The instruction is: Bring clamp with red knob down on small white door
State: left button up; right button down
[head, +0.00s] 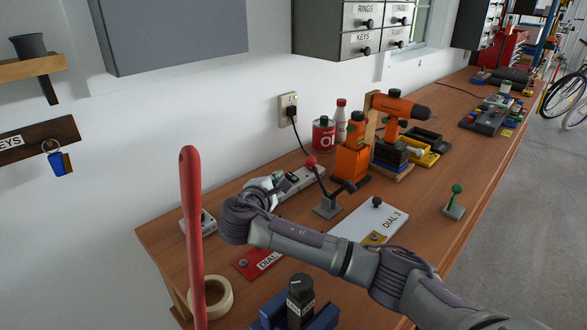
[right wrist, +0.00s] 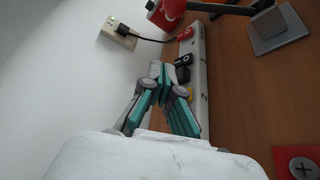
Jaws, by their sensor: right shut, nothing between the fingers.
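The clamp has a red knob (head: 310,162) on a dark arm that leans up and left from its grey base (head: 326,208). In the right wrist view the red knob (right wrist: 168,12) is at the top, partly cut off, and the grey base (right wrist: 278,28) is at upper right. A white panel marked DIAL 3 (head: 350,230) lies right of the base; I cannot tell whether it is the small white door. My right gripper (head: 270,181) is shut and empty over the power strip, left of the clamp and apart from the knob. Its fingertips (right wrist: 162,72) meet. My left gripper is out of view.
A power strip (right wrist: 202,75) lies along the wall under my right gripper, its cord running to the wall outlet (head: 288,107). A green-knobbed device (head: 454,203) stands near the right edge. An orange drill (head: 395,105) stands behind. A red pole (head: 192,235) rises at left.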

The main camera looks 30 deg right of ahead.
jog(key=p+x, duration=0.1)
jog(key=x, duration=0.8)
jog(key=shift+w+d, duration=0.15)
jog(key=shift+w, duration=0.05)
jog(key=shift+d+r+p, duration=0.15)
jog(key=shift+d+p, duration=0.15)
jog(key=shift+p, duration=0.2)
jog(key=s, duration=0.1)
jog(key=s+d+p, duration=0.1)
jog(key=s+r, duration=0.1)
jog(key=shift+d+p, duration=0.2)
jog(key=shift+p, duration=0.15)
jog(key=shift+f, duration=0.1)
jog(key=shift+d, duration=0.1)
